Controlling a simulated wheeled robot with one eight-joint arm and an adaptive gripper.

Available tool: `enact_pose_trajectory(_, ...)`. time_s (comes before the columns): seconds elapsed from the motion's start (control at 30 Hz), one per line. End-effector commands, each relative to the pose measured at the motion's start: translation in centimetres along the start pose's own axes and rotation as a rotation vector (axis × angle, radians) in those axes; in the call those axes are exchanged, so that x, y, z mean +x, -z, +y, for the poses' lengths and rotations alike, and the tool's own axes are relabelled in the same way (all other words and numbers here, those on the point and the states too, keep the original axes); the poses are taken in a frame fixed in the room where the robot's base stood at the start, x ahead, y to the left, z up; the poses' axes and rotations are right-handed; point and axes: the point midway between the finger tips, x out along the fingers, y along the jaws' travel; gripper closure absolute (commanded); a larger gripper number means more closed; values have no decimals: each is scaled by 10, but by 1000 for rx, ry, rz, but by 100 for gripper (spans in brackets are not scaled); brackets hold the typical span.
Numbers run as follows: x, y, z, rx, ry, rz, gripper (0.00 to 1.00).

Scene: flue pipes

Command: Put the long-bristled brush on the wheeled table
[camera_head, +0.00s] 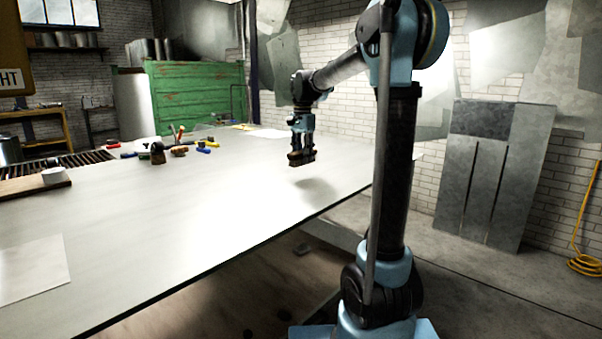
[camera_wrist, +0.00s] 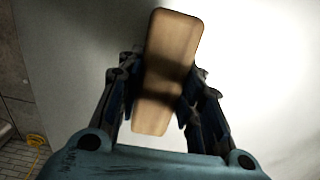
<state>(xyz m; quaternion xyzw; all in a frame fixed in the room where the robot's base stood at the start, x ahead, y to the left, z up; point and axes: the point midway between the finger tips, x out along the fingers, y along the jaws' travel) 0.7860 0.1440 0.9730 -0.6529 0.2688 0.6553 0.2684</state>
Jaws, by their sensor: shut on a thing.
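My gripper (camera_head: 301,143) is shut on a brush (camera_head: 301,158), which it holds above the large pale table (camera_head: 190,225) near its right edge. The brush has a brown block with a dark lower part, and its shadow falls on the tabletop below. In the wrist view the brush's wooden back (camera_wrist: 172,45) lies between the two fingers (camera_wrist: 163,100). Its bristles are hidden there, and their length is hard to judge in the head view. Another dark, brush-like item (camera_head: 158,154) stands on the table at the far left. I cannot make out wheels on any table.
Several small coloured tools (camera_head: 205,147) lie at the table's far side. The table's middle is clear. Grey metal panels (camera_head: 490,175) lean on the right wall.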

Motion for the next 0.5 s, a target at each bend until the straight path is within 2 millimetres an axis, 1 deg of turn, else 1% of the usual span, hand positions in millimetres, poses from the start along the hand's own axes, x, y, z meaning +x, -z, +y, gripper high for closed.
enact_pose_trajectory(0.03, 6, 0, 0, 0, 0, 0, 100)
enact_pose_trajectory(0.27, 20, 0, 0, 0, 0, 0, 100)
enact_pose_trajectory(0.5, 50, 0, 0, 0, 0, 0, 100)
